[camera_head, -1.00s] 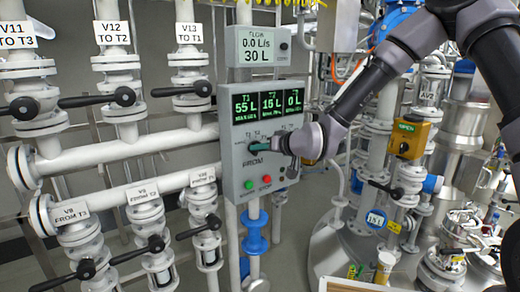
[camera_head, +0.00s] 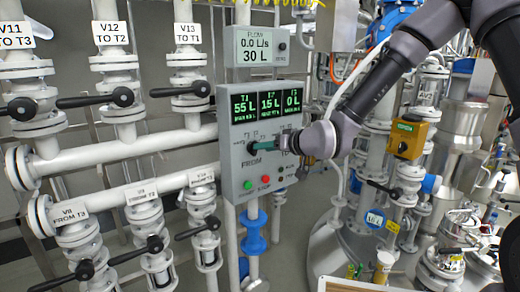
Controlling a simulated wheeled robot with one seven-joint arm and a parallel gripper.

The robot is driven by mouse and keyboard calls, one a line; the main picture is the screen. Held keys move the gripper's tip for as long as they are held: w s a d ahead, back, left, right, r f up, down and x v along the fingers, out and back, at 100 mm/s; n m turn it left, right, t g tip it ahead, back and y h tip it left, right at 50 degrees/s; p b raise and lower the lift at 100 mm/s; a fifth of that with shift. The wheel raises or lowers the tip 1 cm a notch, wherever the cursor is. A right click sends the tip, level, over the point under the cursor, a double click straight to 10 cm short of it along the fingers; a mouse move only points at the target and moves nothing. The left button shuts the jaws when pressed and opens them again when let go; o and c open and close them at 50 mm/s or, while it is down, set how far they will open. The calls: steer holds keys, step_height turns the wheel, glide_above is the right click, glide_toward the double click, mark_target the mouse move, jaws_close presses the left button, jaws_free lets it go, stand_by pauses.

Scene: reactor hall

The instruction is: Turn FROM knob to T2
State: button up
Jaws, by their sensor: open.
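The grey control panel (camera_head: 228,160) stands in the middle of the view. Its three green displays read 55 L, 15 L and 0 L. The dark FROM knob (camera_head: 253,147) is on the panel's left half, above the FROM label. My gripper (camera_head: 273,145) comes in from the right, its teal fingers pointing left toward the knob and close in front of the panel. The fingers are open; I cannot tell whether they touch the knob. My gripper hides much of the panel's right half, including most of the other knob area.
A green button (camera_head: 248,185) and a red button (camera_head: 265,181) sit low on the panel. A flow meter (camera_head: 262,51) reading 0.0 L/s and 30 L is above. Pipes with black-handled valves (camera_head: 122,97) fill the left. A yellow box (camera_head: 408,138) and tanks stand right.

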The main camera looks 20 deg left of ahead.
steer(key=v, duration=0.7)
steer(key=shift+s+a+r, duration=0.1)
stand_by(1.0)
